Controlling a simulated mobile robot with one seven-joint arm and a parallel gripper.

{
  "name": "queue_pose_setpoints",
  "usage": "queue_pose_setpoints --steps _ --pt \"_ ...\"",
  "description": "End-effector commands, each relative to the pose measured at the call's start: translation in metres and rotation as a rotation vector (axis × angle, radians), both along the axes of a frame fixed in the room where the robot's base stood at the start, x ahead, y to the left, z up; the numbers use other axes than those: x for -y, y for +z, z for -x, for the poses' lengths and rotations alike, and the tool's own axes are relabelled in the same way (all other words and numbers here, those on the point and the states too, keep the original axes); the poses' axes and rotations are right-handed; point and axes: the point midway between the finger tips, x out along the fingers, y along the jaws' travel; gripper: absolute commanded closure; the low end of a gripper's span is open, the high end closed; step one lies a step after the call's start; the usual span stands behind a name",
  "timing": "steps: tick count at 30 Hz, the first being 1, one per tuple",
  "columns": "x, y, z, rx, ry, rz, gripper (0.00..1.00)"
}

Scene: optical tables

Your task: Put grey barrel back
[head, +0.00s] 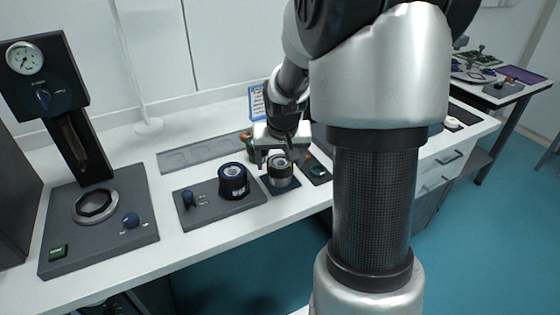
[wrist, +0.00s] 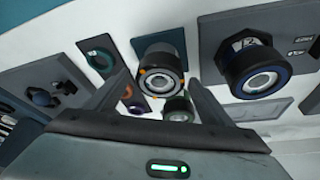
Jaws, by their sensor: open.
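The grey barrel (head: 279,175), with a dark top, stands upright on a small dark square pad (head: 287,187) on the white bench. In the wrist view the grey barrel (wrist: 162,72) has orange marks around its pale round end. My gripper (head: 278,160) is open just over and around the top of the grey barrel. In the wrist view the two fingertips of my gripper (wrist: 158,82) lie to either side of the barrel's end. I cannot tell whether they touch it.
A black barrel with a blue ring (head: 233,180) stands on a plate just left. A gauge press (head: 75,120) stands far left. An empty grey tray (head: 200,153) lies behind. A green-ringed part (wrist: 178,108) is close to the fingers.

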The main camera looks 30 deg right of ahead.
Motion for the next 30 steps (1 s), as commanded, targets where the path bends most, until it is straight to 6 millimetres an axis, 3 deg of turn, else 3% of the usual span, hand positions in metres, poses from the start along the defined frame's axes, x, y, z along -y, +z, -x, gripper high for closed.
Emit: queue_pose_setpoints --steps 9,15,21,30 --pt "-0.009 0.064 0.023 0.006 0.000 0.002 0.25" --pt "-0.013 0.095 0.035 0.004 0.000 0.001 0.25" --pt "-0.015 0.106 0.041 0.001 0.000 0.000 0.25" --pt "-0.016 0.107 0.042 0.001 0.001 0.001 0.25"
